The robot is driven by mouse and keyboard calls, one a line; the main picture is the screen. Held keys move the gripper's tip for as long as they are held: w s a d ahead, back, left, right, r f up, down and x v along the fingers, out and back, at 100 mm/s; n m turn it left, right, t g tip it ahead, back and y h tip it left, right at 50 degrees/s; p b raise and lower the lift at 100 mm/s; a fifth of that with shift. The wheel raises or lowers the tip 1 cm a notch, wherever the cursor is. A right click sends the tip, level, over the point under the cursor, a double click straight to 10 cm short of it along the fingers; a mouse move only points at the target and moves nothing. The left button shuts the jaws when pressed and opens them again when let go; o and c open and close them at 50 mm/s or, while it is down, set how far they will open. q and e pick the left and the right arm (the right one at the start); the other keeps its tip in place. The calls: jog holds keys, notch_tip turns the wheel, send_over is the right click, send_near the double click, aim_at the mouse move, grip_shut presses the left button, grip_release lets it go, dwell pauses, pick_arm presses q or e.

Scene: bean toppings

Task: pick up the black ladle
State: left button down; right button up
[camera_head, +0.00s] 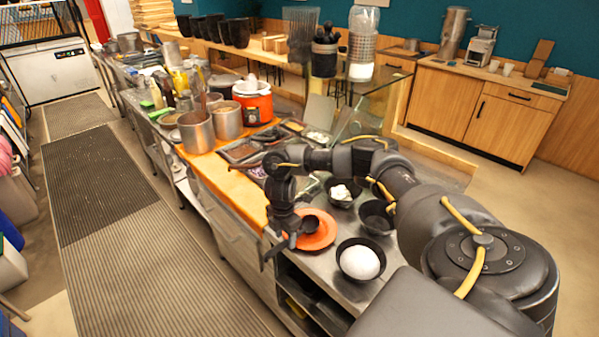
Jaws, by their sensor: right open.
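A small dark rounded piece (310,225), which looks like the bowl of the black ladle, shows over an orange plate (322,240) on the steel counter. Its handle is hard to tell apart from my dark gripper. My right gripper (270,257) reaches in from the right and points down at the counter's front edge, just left of the orange plate. It is open. I cannot tell whether its fingers stand around the ladle's handle or beside it. My left gripper is not in view.
A black bowl with a white round thing (360,262) stands right of the plate. More black bowls (377,217) stand behind, under my arm. Metal pots (196,133), an orange cooker (254,103) and topping trays (240,152) fill the counter further left. The floor in front is clear.

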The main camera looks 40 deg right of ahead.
jog(key=shift+f, duration=0.95)
grip_shut()
jog(key=shift+r, duration=0.1)
